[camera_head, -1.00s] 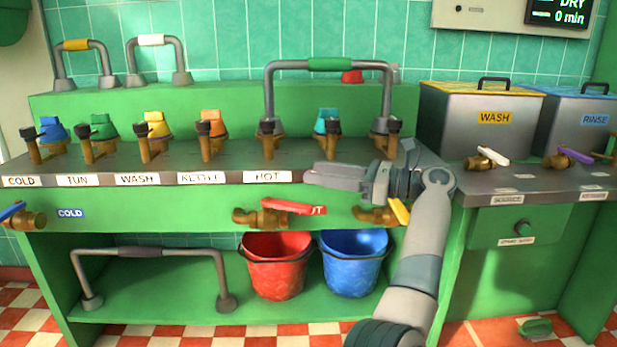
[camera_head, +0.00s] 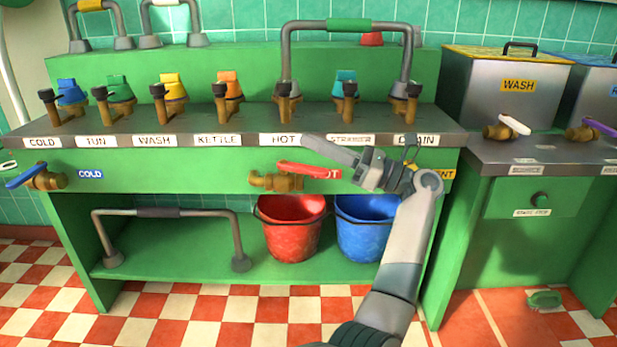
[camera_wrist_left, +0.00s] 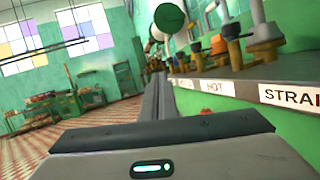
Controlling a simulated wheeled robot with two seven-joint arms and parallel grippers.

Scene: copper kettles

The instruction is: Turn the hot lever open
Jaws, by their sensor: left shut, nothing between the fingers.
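The hot lever (camera_head: 306,170) is a red handle on a brass valve (camera_head: 268,181) on the front of the green counter. It lies nearly level, pointing right, and partly covers its label. My left gripper (camera_head: 312,144) is shut and empty, its fingers pointing left. In the head view the fingers appear just above the lever, with a gap between. In the left wrist view the shut fingers (camera_wrist_left: 157,97) point along the counter front, with the HOT label (camera_wrist_left: 215,87) to their right. A small red bit beside them may be the lever. My right gripper is out of view.
A red bucket (camera_head: 291,234) and a blue bucket (camera_head: 364,222) stand on the shelf below. A blue cold lever (camera_head: 27,176) is at the far left. Several brass taps line the counter top. The counter front left of the hot valve is clear.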

